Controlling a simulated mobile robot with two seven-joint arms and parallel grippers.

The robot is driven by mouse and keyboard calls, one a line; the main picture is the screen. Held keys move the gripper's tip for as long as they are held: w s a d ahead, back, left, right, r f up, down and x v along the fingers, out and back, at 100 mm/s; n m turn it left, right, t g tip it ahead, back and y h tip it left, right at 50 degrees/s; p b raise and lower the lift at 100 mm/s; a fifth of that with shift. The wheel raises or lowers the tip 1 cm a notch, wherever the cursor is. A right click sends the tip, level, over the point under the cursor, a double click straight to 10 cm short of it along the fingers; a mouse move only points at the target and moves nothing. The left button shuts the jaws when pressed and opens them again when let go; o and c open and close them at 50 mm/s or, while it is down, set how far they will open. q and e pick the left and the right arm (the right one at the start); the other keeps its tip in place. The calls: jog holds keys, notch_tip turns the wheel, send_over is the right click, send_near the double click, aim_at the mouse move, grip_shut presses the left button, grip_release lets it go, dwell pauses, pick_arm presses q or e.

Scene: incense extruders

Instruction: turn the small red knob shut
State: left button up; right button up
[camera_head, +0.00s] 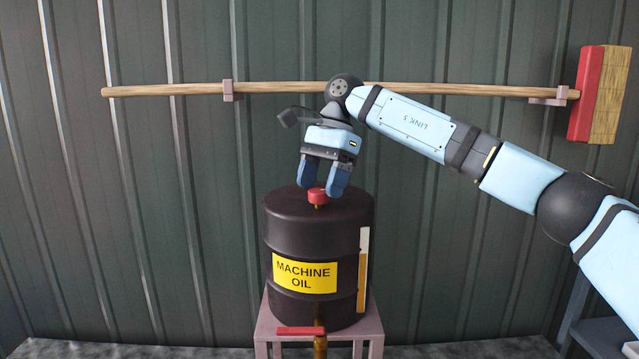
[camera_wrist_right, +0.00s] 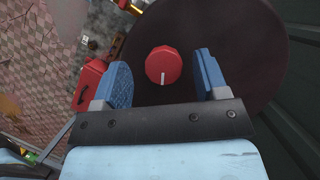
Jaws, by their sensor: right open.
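The small red knob (camera_head: 318,196) sits on top of the dark machine oil drum (camera_head: 318,232). In the right wrist view the knob (camera_wrist_right: 163,65) is a faceted red cap with a white mark line pointing toward the gripper body. My right gripper (camera_head: 324,184) points down over the drum top, open, with its blue fingers on either side of the knob. In the right wrist view the fingers of my right gripper (camera_wrist_right: 166,82) stand apart from the knob, with a gap on both sides. My left gripper is not in view.
The drum stands on a pink stand (camera_head: 372,330). A red lever handle (camera_head: 300,331) is on the tap (camera_head: 320,345) below. A broom with a wooden handle (camera_head: 290,88) hangs on the corrugated wall behind. A red object (camera_wrist_right: 90,85) lies left in the wrist view.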

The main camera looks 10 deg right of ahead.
jog(key=shift+a+f, duration=0.15)
jog(key=shift+f, duration=0.2)
jog(key=shift+w+f, duration=0.1)
jog(key=shift+f, duration=0.2)
jog(key=shift+r, duration=0.1)
jog(key=c, duration=0.9)
